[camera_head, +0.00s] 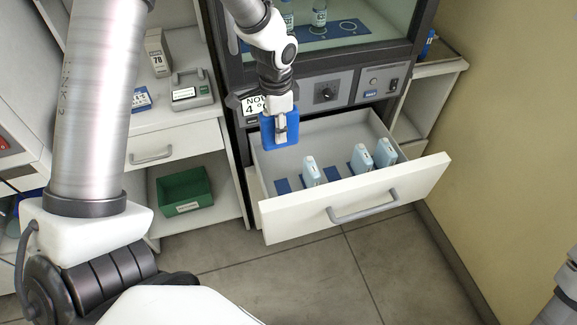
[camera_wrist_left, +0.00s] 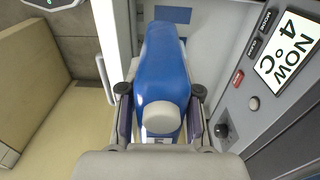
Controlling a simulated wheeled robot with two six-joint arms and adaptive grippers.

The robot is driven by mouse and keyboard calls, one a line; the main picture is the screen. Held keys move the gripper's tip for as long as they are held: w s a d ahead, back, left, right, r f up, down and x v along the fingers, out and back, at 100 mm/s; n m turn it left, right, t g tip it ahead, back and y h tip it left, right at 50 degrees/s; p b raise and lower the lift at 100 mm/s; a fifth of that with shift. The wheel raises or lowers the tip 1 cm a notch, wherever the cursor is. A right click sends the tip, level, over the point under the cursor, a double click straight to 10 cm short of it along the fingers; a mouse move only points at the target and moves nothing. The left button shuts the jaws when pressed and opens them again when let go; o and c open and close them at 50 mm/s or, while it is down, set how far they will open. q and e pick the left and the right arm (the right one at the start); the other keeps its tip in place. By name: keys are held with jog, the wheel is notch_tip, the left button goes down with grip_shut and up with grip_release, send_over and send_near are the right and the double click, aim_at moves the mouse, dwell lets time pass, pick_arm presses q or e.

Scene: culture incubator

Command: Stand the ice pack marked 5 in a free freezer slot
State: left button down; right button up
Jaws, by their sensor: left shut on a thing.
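My left gripper (camera_head: 281,128) is shut on a blue ice pack (camera_head: 268,133), which hangs upright above the back left part of the open freezer drawer (camera_head: 348,203). The wrist view shows the same pack (camera_wrist_left: 160,65) between the two fingers (camera_wrist_left: 160,125), with its pale round cap towards me. I cannot read a number on it. In the drawer, light blue packs stand at the left middle (camera_head: 311,170), right middle (camera_head: 362,160) and right (camera_head: 384,152). Bare blue slot pads show at the far left (camera_head: 283,187) and between the packs (camera_head: 334,173). My right gripper is out of view.
The drawer's front panel and handle (camera_head: 362,208) stick out over the floor. The incubator control panel (camera_head: 335,91) and a "NOW 4°C" sign (camera_head: 252,104) are close behind the gripper. A green bin (camera_head: 185,190) sits on the left shelf. A wall closes the right side.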

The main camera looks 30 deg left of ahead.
pick_arm(q)
jog(key=s+a+f+m+b, duration=0.4)
jog(key=a+f+m+b, duration=0.3)
jog(key=f+m, duration=0.3)
jog(key=s+a+f+m+b, duration=0.55)
jog(key=f+m+b, duration=0.2)
jog(key=f, duration=0.45)
jog(key=w+d+b, duration=0.2)
jog(key=w+d, duration=0.9)
jog(key=w, duration=0.3)
jog(key=shift+m, duration=0.35)
notch_tip(320, 180, down, 6)
jog(key=shift+f+b, duration=0.15)
jog(key=shift+b, duration=0.3)
jog(key=shift+f, duration=0.1)
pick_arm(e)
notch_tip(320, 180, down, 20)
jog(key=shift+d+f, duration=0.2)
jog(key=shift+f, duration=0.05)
pick_arm(q)
jog(key=shift+f, duration=0.1)
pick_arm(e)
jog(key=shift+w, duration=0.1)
